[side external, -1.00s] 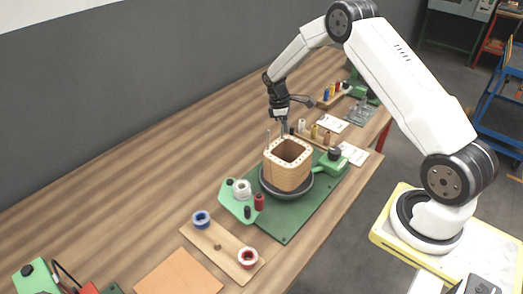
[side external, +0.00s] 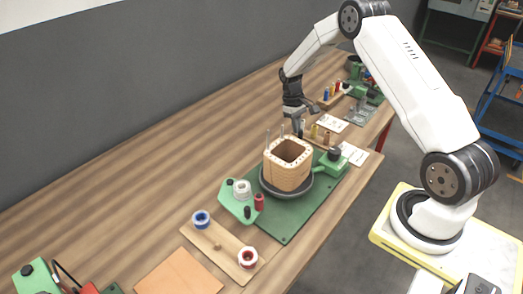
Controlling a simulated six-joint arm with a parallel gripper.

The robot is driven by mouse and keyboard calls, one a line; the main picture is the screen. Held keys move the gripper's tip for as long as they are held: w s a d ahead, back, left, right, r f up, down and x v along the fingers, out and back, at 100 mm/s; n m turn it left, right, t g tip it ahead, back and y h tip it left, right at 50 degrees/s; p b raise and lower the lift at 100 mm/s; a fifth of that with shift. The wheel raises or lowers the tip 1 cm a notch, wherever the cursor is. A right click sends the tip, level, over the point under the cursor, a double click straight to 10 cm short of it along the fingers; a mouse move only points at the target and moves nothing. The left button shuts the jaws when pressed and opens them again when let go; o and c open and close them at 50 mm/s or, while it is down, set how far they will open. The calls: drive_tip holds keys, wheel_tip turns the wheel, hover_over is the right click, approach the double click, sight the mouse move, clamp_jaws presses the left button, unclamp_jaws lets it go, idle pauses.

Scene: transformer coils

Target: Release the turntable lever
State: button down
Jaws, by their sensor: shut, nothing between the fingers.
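The turntable (side external: 266,191) is a black round disc on a green base plate (side external: 290,226), and a square wooden coil former (side external: 287,172) stands upright on it. A green arm with a black knob (side external: 334,154), which looks like the turntable lever, sits at the right of the disc. My gripper (side external: 301,129) points down just behind the coil former, above and to the left of the knob. It is shut and empty, and I see no contact with the lever. The fingertips are small and partly merge with the items behind them.
A green bracket (side external: 235,207) with a white spool (side external: 241,190) and a red spool (side external: 258,201) stands left of the former. A wooden board (side external: 219,246) with blue and red spools lies in front. Thin upright rods (side external: 267,138) rise near my gripper.

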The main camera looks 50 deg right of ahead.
drive_tip(key=shift+s+d+m, duration=0.1)
drive_tip(key=shift+s+m, duration=0.35)
drive_tip(key=shift+m, duration=0.45)
drive_tip(key=shift+w, duration=0.15)
drive_tip(key=shift+w+d, duration=0.25)
drive_tip(key=shift+w, duration=0.6)
drive_tip(key=shift+w+d, duration=0.2)
drive_tip(key=shift+w, duration=0.6)
drive_tip(key=v, duration=1)
drive_tip(key=shift+d, duration=0.2)
drive_tip(key=shift+w, duration=0.1)
